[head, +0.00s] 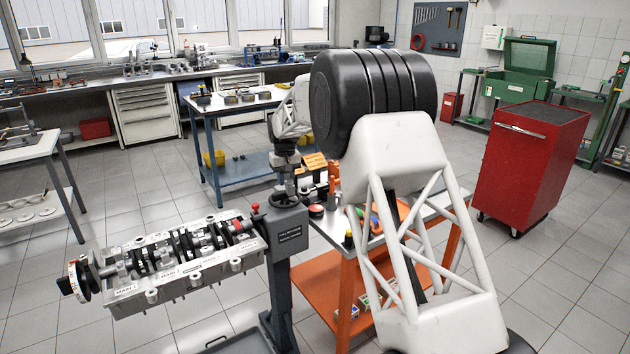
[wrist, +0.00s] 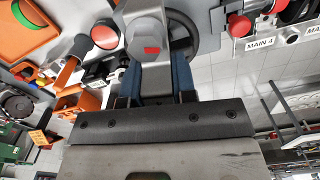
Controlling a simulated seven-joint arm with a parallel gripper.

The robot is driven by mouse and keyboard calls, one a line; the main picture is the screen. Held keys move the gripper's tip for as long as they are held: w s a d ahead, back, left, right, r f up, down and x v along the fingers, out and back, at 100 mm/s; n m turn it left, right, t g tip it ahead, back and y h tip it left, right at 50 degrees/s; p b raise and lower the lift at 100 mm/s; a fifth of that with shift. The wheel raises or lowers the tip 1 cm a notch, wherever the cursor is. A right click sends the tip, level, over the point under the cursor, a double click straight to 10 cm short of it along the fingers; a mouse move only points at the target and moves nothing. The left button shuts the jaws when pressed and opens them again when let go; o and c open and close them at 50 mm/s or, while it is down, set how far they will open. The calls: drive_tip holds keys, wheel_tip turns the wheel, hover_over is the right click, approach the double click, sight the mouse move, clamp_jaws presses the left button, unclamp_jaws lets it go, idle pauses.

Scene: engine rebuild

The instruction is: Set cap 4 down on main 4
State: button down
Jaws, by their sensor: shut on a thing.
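My gripper (wrist: 158,75) is shut on a grey metal cap (wrist: 146,38) with a red mark, held between its blue fingers in the wrist view. In the head view my gripper (head: 284,182) is above or beside the grey stand head, right of the engine block (head: 180,262); the cap is too small there to make out clearly. The MAIN 4 label (wrist: 259,43) shows at the upper right of the wrist view, apart from the cap. Main 4 (head: 244,240) is at the block's right end, nearest the stand; its seat is not clear.
The grey engine stand (head: 288,232) rises beside the block, with a red knob (head: 255,208) near it. An orange-framed bench (head: 345,268) with tools stands to the right. A blue-framed table (head: 205,120) is behind. A red tool cabinet (head: 530,160) stands far right.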

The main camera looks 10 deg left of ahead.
drive_tip(key=n, duration=0.2)
hover_over(236, 222)
wheel_tip(236, 222, down, 3)
drive_tip(key=shift+a, duration=0.15)
drive_tip(key=shift+f, duration=0.15)
drive_tip(key=shift+f, duration=2.8)
drive_tip(key=shift+f, duration=1.7)
idle(0.9)
drive_tip(key=c, duration=1.2)
unclamp_jaws()
drive_tip(key=shift+o, duration=0.2)
drive_tip(key=shift+r, duration=0.35)
